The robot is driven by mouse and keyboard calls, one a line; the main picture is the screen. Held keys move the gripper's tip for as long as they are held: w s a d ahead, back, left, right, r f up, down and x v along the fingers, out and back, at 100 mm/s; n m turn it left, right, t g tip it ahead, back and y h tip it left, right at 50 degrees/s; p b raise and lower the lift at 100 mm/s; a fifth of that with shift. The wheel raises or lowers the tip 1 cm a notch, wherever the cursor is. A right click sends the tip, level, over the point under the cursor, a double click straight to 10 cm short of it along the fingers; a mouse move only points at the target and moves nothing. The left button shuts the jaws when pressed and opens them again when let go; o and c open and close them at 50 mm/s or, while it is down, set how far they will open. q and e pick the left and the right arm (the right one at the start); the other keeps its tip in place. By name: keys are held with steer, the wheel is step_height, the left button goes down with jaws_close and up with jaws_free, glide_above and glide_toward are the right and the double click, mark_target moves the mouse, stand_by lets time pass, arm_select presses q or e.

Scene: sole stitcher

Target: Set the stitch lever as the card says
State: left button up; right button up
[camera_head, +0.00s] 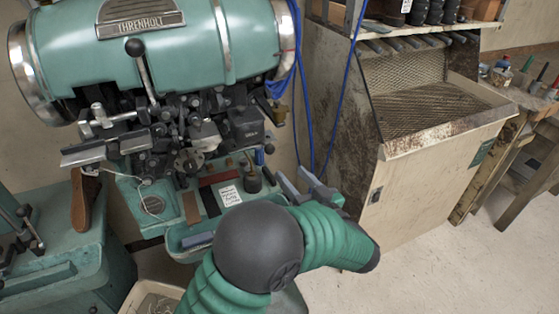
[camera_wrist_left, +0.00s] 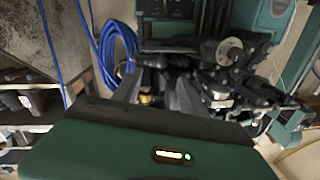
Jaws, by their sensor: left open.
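The teal stitching machine (camera_head: 180,45) stands at the upper left in the head view. A lever (camera_head: 146,72) with a black ball knob sticks up from its front, its knob leaning left. A small white card (camera_head: 229,195) with handwriting lies in the teal tray below; I cannot read it surely. My left gripper (camera_head: 297,179) is open and empty, right of the tray and well below and right of the lever. In the left wrist view its dark fingers (camera_wrist_left: 153,90) stand apart before the machine's mechanism (camera_wrist_left: 228,60). I cannot make out the lever there. My right gripper is not in view.
Blue cables (camera_head: 345,90) hang between the machine and a dirty cabinet (camera_head: 425,190) with a mesh front. A coil of blue cable (camera_wrist_left: 118,50) shows in the left wrist view. Floor (camera_head: 470,260) is clear at the right.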

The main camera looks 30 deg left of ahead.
arm_select(q)
steer(key=v, duration=0.4)
steer(key=shift+d, duration=0.1)
